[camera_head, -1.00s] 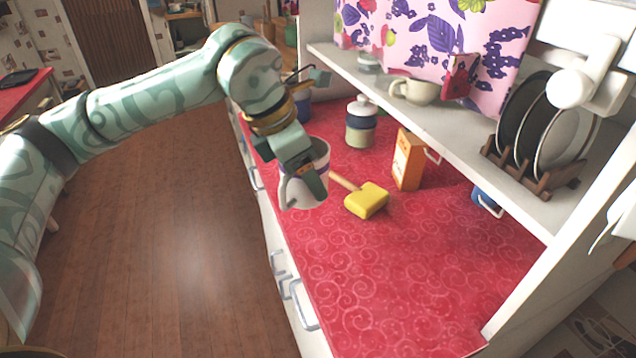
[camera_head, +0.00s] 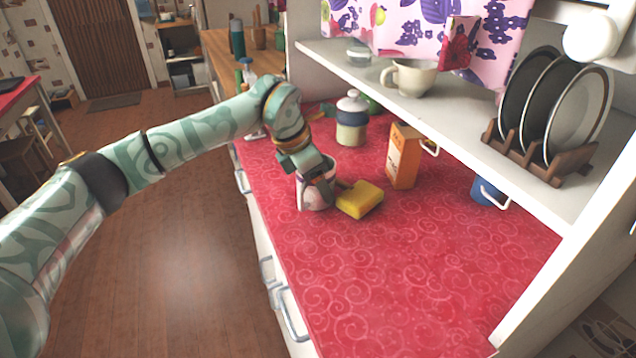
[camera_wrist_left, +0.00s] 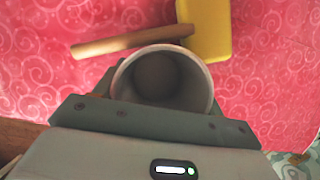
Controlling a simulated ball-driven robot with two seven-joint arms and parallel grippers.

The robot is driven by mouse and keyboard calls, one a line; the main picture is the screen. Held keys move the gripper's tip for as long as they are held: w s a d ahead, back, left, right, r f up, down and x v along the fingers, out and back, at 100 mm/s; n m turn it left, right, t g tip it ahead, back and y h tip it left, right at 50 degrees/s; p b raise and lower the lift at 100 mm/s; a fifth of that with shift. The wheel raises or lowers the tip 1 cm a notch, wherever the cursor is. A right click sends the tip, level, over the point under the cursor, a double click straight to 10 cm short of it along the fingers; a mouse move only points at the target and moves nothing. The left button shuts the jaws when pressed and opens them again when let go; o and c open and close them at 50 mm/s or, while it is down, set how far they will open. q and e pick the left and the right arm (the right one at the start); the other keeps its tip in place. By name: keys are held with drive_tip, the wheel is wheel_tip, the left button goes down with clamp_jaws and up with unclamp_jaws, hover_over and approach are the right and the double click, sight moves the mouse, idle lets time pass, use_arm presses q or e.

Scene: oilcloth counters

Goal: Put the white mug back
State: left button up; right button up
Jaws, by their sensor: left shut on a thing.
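The white mug (camera_head: 309,201) is in the jaws of my left gripper (camera_head: 322,184), over the left edge region of the red counter (camera_head: 400,265). My left gripper is shut on it, and the fingers hide part of its side. The mug looks upright, low at the counter; I cannot tell if its base touches. In the left wrist view the round mouth of the mug (camera_wrist_left: 163,78) shows a dark, empty-looking inside, with the gripper (camera_wrist_left: 160,120) across its near side. My right gripper is not in view.
An orange box (camera_head: 404,158), a lidded jar (camera_head: 351,121) and a blue mug (camera_head: 484,190) stand behind. The shelf (camera_head: 460,120) above holds a cream cup (camera_head: 410,77) and a plate rack (camera_head: 540,165). The front counter is clear.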

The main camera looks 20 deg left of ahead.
use_arm(q)
drive_tip(key=shift+f, duration=0.1)
drive_tip(key=o, duration=1.2)
drive_tip(key=shift+c, duration=0.2)
